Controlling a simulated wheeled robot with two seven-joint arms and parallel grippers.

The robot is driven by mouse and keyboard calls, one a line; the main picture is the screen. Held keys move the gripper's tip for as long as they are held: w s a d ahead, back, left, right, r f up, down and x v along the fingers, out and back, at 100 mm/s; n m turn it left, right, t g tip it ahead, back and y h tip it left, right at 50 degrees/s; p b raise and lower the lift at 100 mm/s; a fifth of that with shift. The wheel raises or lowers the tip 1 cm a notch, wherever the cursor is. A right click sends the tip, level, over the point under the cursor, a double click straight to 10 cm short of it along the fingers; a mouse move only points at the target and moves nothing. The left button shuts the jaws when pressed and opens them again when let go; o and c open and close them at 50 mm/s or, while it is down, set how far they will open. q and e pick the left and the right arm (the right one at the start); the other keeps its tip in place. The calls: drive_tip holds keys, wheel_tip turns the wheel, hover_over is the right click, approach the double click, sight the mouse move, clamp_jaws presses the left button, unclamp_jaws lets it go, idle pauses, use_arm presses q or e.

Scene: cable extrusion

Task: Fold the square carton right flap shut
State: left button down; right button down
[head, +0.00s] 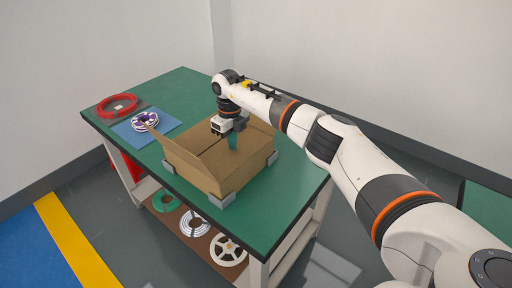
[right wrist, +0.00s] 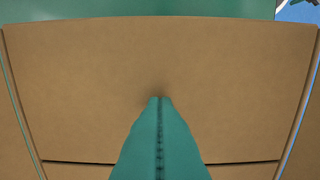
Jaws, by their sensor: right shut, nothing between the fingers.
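The square carton (head: 205,174) is an open brown box on the green table, held at its corners by grey blocks. A flap (head: 177,142) at its left stands up and leans outward. My right gripper (head: 232,146) is over the carton, pointing down, with its teal fingers shut and empty. In the right wrist view the shut fingers (right wrist: 160,100) are against or just above a broad brown cardboard panel (right wrist: 160,60); I cannot tell if they touch. My right arm hides part of the carton's far side, so the right flap's state is unclear. My left gripper is not in view.
A red cable coil (head: 117,106) and a purple-white spool (head: 145,121) on a blue mat (head: 130,136) lie at the table's left. Several reels rest on the lower shelf (head: 180,222). The green tabletop (head: 275,208) is clear in front of and right of the carton.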

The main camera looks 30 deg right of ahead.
wheel_tip(320, 180, up, 10)
drive_tip(key=p, duration=0.7)
idle(0.4)
drive_tip(key=shift+s+f, duration=0.1)
